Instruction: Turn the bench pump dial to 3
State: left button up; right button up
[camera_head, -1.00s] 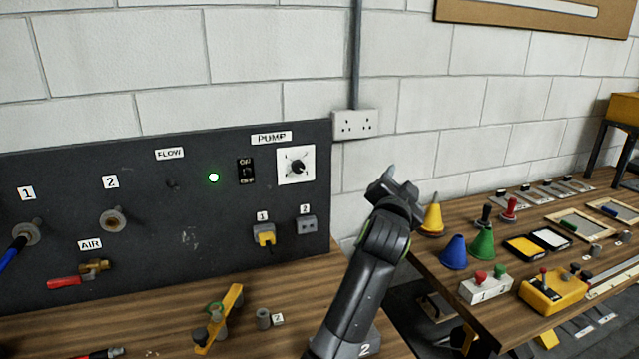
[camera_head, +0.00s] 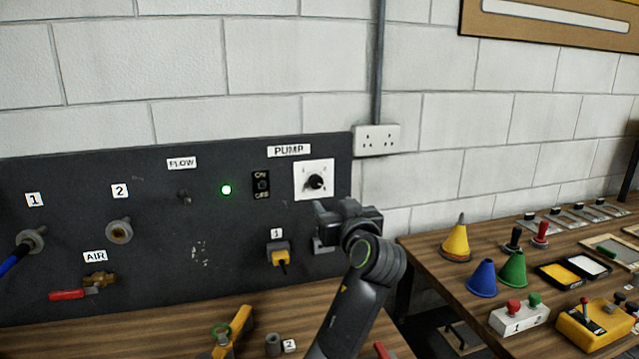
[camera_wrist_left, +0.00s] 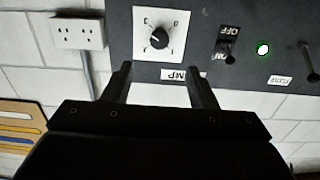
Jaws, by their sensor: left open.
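The pump dial (camera_head: 315,182) is a black knob on a white square plate, on the dark panel (camera_head: 150,215) under the PUMP label (camera_head: 289,150). The dial's digits are too small to read. My left gripper (camera_head: 325,222) is just below and in front of the dial, apart from it. In the left wrist view the picture is upside down; the dial (camera_wrist_left: 158,37) shows beyond the tips of my open, empty left gripper (camera_wrist_left: 160,80). My right gripper is not in view.
An ON/OFF switch (camera_head: 261,185) and a lit green lamp (camera_head: 226,190) sit left of the dial. A yellow plug (camera_head: 280,255) is below. A wall socket (camera_head: 377,139) is to the right. Cones and boxes stand on the right bench (camera_head: 450,262).

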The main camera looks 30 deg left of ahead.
aim_at(317, 184)
pick_arm(q)
jog(key=p+x, duration=0.3)
jog(key=x, duration=0.9)
jog(key=shift+w, duration=0.1)
jog(key=c, duration=1)
jog(key=shift+m, duration=0.3)
